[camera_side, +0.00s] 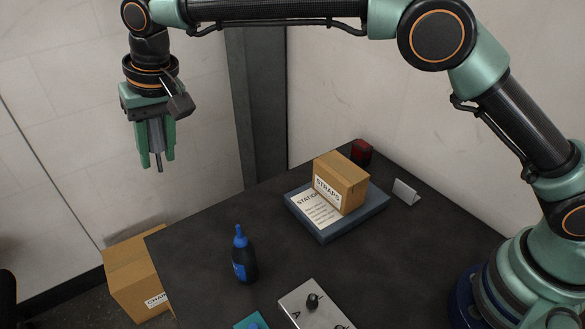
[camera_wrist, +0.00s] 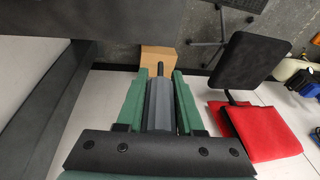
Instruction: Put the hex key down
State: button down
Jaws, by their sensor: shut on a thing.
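My gripper (camera_side: 156,164) is at the upper left of the side view, pointing down, high above the floor and out past the table's left edge. Its green fingers are shut on a grey thing with a thin dark tip, which I take to be the hex key (camera_side: 156,136). The tip sticks out below the fingertips. In the wrist view the hex key (camera_wrist: 159,105) lies between the two fingers of my gripper (camera_wrist: 160,78), its dark tip pointing away. The upper end of the hex key is hidden by the gripper.
The dark table (camera_side: 200,262) holds a blue bottle (camera_side: 244,258), a grey plate (camera_side: 297,301) with black knobs, and a tray (camera_side: 325,236) bearing a STRAPS box (camera_side: 345,183). A cardboard box (camera_side: 128,268) stands beyond its left edge. Red cloth (camera_wrist: 265,130) shows in the wrist view.

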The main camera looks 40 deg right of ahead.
jog(key=s+d+n, duration=0.2)
jog(key=d+n, duration=0.2)
jog(key=d, duration=1.2)
jog(key=shift+h, duration=0.3)
jog(key=s+x, duration=0.1)
jog(key=x, duration=0.5)
jog(key=s+d+x, duration=0.1)
jog(key=x, duration=0.5)
jog(key=s+f+x, duration=0.1)
jog(key=x, duration=0.6)
jog(key=shift+s+d+r, duration=0.1)
jog(key=shift+s+d, duration=0.2)
jog(key=shift+d, duration=0.05)
jog(key=c, duration=0.5)
grip_release()
jog(key=shift+c, duration=0.2)
